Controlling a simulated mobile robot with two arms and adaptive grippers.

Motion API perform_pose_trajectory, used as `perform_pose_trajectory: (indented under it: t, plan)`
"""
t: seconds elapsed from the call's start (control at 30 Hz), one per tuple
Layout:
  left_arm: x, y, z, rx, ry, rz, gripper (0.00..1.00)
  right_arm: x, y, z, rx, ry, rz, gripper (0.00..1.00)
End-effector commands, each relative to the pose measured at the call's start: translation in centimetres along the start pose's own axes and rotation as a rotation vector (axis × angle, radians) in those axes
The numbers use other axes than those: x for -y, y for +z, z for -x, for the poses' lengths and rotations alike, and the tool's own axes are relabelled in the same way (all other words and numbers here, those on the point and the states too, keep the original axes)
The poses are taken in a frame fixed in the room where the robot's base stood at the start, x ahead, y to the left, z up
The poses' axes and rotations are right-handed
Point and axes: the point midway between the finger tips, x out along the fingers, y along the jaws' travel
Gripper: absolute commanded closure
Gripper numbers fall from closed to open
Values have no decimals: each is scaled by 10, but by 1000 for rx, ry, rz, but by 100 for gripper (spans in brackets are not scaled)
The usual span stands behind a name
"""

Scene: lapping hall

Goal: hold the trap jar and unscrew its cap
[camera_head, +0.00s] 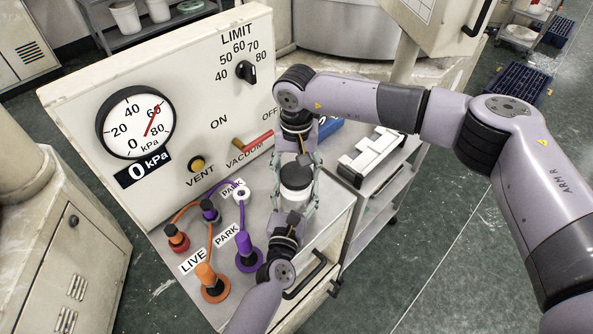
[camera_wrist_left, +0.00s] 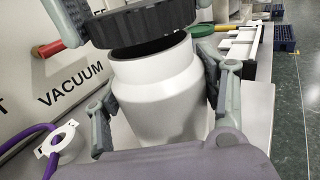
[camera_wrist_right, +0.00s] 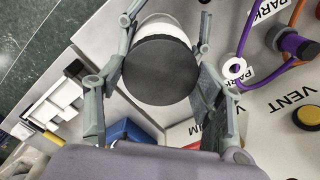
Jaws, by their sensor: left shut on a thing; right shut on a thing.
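The trap jar is a white, wide-mouthed jar (camera_head: 296,193) with a separate black cap (camera_head: 295,177) above it. In the left wrist view the jar (camera_wrist_left: 155,95) stands upright, and a dark gap shows between its rim and the ribbed cap (camera_wrist_left: 140,22). My left gripper (camera_head: 294,203) is shut around the jar's body from the front. My right gripper (camera_head: 297,165) is shut on the cap from the far side. The right wrist view shows the cap's round top (camera_wrist_right: 160,70), with part of the white jar behind it.
A panel with a gauge (camera_head: 135,122), limit knob (camera_head: 247,72) and red-handled vacuum lever (camera_head: 254,142) stands behind. Orange plug (camera_head: 207,277) and purple plug (camera_head: 246,250) with hoses are left of the jar. A cart with a white rack (camera_head: 372,156) is at right.

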Motion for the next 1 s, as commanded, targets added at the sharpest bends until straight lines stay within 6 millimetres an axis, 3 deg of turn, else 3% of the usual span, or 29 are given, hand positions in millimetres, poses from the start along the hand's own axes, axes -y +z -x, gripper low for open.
perform_pose_trajectory:
  t: [0.37,0.7,0.93,0.97,1.0]
  plan:
    - [0,0,0,-1,-1,0,100,0,0,3,0,0,0,71]
    - [0,-1,0,-1,-1,0,100,0,0,39,-2,0,0,71]
    - [0,0,0,-1,-1,0,100,0,0,41,0,1,0,71]
    - [0,0,0,-1,-1,0,33,0,0,41,0,1,0,71]
    - [0,0,0,-1,-1,0,31,0,0,41,0,1,0,71]
